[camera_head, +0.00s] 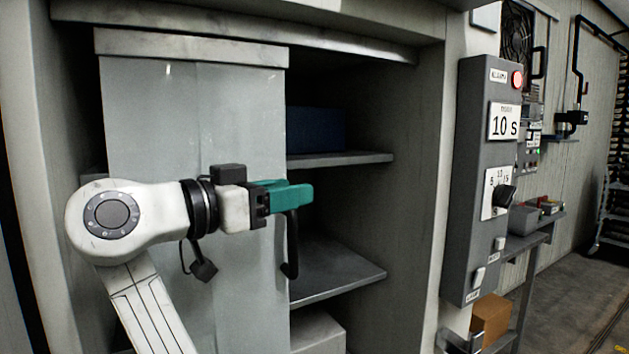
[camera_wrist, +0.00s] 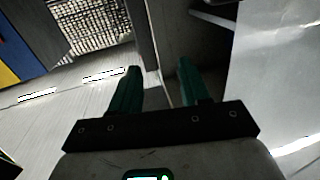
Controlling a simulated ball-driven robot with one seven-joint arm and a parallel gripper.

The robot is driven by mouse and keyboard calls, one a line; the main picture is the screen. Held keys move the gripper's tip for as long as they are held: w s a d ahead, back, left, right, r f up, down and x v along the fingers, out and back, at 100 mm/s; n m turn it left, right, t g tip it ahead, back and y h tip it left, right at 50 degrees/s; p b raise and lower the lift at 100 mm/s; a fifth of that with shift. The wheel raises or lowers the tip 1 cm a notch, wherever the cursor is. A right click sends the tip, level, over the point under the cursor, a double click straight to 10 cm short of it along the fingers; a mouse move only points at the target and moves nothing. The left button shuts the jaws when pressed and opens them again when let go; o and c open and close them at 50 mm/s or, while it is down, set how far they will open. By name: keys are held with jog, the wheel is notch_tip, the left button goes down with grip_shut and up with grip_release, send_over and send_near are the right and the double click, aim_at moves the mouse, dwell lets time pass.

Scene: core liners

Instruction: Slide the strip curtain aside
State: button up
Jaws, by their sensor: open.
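The strip curtain (camera_head: 240,110) is a pale, translucent sheet under a grey top rail, covering the left part of the cabinet opening. Its right edge is near the middle of the opening. My gripper (camera_head: 302,193), with teal fingers, is in front of that right edge and points right. In the wrist view my gripper (camera_wrist: 157,75) is open, with nothing clearly held between its fingers. The curtain's pale sheet appears to fill the right side of the wrist view (camera_wrist: 275,75). A dark hooked bar (camera_head: 292,250) hangs just below my fingers; its upper end is hidden, so I cannot tell what it joins.
Right of the curtain, shelves (camera_head: 340,159) show, with a dark blue box (camera_head: 316,129) on the upper one. A grey control box (camera_head: 482,180) with a knob and red lamp is mounted right of the cabinet. The floor at far right (camera_head: 575,285) is mostly clear.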

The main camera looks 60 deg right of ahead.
jog(key=s+a+r, duration=0.2)
jog(key=s, duration=0.4)
jog(key=shift+r, duration=0.3)
